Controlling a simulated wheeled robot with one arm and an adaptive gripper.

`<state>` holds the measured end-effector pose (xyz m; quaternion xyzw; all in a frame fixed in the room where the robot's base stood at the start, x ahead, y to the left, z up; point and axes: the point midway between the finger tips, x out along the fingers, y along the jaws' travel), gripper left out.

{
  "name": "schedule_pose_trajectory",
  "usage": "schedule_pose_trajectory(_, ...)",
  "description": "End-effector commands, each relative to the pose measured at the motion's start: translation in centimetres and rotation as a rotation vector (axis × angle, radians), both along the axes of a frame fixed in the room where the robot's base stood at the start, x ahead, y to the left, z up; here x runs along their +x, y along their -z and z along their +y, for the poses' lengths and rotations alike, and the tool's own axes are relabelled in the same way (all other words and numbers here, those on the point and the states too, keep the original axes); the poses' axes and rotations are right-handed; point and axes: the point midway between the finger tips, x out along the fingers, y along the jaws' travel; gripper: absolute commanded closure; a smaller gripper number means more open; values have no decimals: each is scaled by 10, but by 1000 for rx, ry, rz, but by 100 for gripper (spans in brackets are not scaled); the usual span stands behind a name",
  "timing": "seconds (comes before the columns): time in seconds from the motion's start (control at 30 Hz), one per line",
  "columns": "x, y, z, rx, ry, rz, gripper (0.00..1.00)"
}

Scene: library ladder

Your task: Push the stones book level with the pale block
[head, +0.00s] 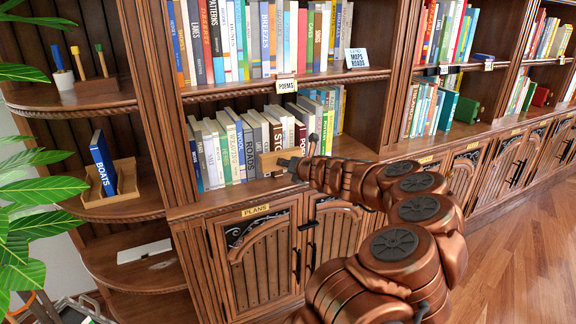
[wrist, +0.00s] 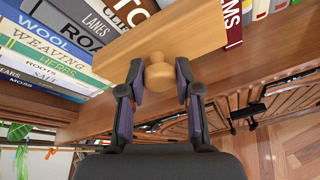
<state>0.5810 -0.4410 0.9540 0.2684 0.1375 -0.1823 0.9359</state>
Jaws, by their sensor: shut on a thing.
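The pale block (wrist: 170,42) is a flat light-wood piece with a round wooden knob (wrist: 158,72). My gripper (wrist: 158,78) is shut on the knob, one finger on each side. In the head view the block (head: 270,163) stands upright against the lower row of book spines, with my gripper (head: 299,166) at its right end. No spine reads fully as stones. A dark spine (wrist: 122,12) shows large letters like "TO" above the block, its lower part hidden. A dark red book (wrist: 233,22) stands right of it, its title only partly visible.
Books including wool (wrist: 45,32) and weaving (wrist: 40,50) stand left of the block. A shelf above carries more books and a poems label (head: 287,86). Cupboards (head: 255,250) lie below. The boats book (head: 102,163) stands in a wooden holder at left. The floor (head: 510,255) at right is clear.

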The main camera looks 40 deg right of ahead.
Motion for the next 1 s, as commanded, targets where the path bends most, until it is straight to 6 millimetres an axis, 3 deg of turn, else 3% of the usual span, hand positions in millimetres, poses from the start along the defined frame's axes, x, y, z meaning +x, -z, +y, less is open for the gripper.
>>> schedule_pose_trajectory(1.0,16,0,-5,0,0,1,100)
